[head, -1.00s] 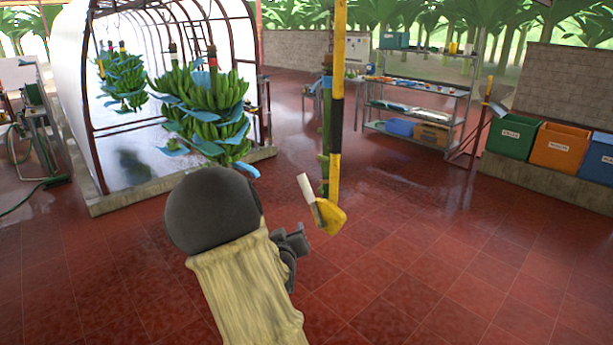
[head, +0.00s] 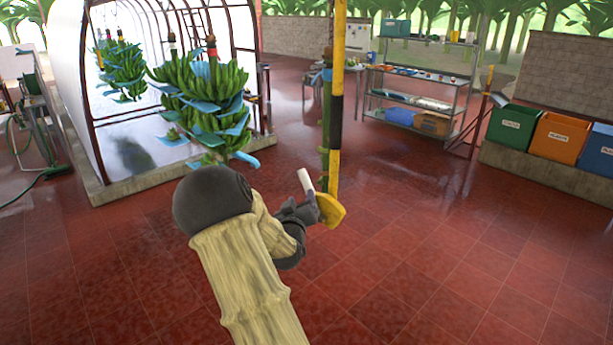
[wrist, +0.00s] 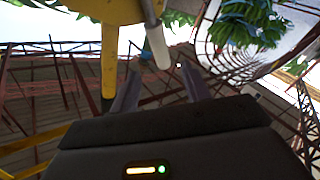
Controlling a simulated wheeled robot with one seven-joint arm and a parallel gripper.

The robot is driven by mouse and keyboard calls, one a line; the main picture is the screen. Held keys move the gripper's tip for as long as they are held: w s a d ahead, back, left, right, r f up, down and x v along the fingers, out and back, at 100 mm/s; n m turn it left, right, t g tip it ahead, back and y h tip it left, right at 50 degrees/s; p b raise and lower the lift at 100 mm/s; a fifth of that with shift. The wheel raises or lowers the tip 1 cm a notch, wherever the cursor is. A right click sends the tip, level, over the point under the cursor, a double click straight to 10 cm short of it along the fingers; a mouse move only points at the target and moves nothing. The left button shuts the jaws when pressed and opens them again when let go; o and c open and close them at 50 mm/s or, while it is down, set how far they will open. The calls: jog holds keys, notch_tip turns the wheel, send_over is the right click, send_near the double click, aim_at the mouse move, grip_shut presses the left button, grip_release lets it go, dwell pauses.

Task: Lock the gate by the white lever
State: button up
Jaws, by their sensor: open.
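The white lever (head: 305,181) stands tilted up and left from a yellow block (head: 331,210) at the foot of a yellow-and-black post (head: 336,120). I take this block to be the gate. My gripper (head: 310,203) is just left of the block, at the lever's lower part, and partly overlaps it in the head view. In the wrist view the lever (wrist: 157,45) hangs from the yellow block (wrist: 105,8), its end lined up between my two open fingertips (wrist: 159,72). I cannot tell whether a finger touches it. Nothing is gripped.
A green stem (head: 325,130) runs close along the post. A shelf rack (head: 415,95) and coloured bins (head: 558,138) stand at the back right. The red tiled floor (head: 430,260) is clear.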

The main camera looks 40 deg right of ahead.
aim_at(307, 179)
jog(key=p+x, duration=0.4)
jog(key=x, duration=0.7)
jog(key=shift+d+p, duration=0.15)
jog(key=shift+p, duration=0.15)
jog(key=shift+w+d+f, duration=0.1)
jog(key=shift+w+d, duration=0.2)
jog(key=shift+w, duration=0.05)
grip_shut()
